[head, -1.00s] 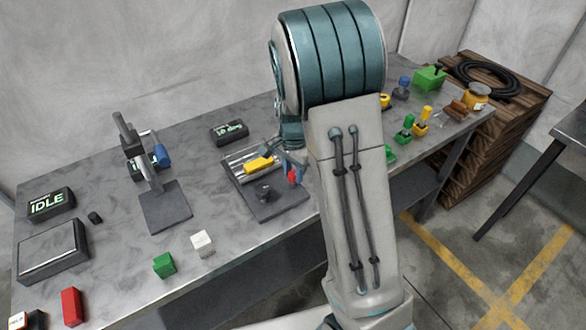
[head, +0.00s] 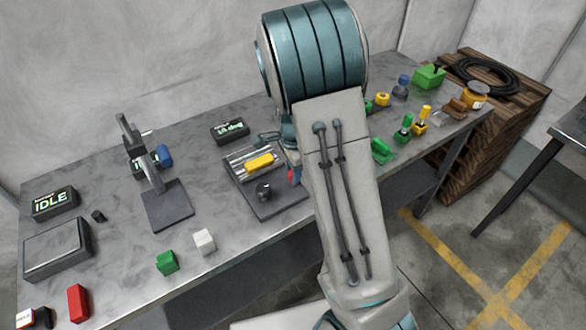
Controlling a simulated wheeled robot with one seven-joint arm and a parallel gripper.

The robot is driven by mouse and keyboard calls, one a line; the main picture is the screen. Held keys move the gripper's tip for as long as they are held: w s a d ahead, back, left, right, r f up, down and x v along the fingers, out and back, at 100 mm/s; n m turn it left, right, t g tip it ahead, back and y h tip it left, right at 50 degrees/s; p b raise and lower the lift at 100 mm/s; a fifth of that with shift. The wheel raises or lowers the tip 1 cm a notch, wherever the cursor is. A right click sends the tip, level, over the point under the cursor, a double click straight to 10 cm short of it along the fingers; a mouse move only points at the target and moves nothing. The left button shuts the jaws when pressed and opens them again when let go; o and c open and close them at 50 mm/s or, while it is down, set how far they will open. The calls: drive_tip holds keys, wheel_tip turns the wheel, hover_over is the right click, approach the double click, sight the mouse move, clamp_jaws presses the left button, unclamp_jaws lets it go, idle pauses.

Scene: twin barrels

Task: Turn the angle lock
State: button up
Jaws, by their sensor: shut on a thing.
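The angle fixture has a dark base plate (head: 283,207) on the bench, with pale rails, a yellow block (head: 260,162) and a black knob (head: 264,191). A small red handle (head: 292,177), which looks like the angle lock, is at the fixture's right side, partly hidden by my arm. My gripper (head: 291,169) is down at this handle and shut on it; its fingertips are mostly hidden behind my arm. A black display (head: 230,132) behind the fixture shows a reading in degrees, too small to read surely.
A press-like stand (head: 150,168) is left of the fixture. A white cube (head: 204,241), a green cube (head: 167,262) and a red block (head: 78,303) lie near the front edge. Green and yellow parts (head: 404,127) stand to the right of my arm.

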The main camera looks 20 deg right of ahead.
drive_tip(key=o, duration=1)
wheel_tip(320, 180, up, 14)
drive_tip(key=shift+f+b, duration=0.1)
drive_tip(key=shift+b, duration=0.3)
drive_tip(key=s+r+n+t, duration=0.1)
drive_tip(key=s+n, duration=0.4)
drive_tip(key=s, duration=0.2)
drive_tip(key=s+r+n+t, duration=0.1)
drive_tip(key=s+n, duration=0.5)
drive_tip(key=s, duration=0.1)
drive_tip(key=s+r+n+t, duration=0.1)
drive_tip(key=s+n, duration=0.4)
drive_tip(key=s, duration=0.2)
drive_tip(key=shift+s+a+n, duration=0.1)
drive_tip(key=shift+s+n, duration=0.1)
drive_tip(key=shift+n, duration=0.1)
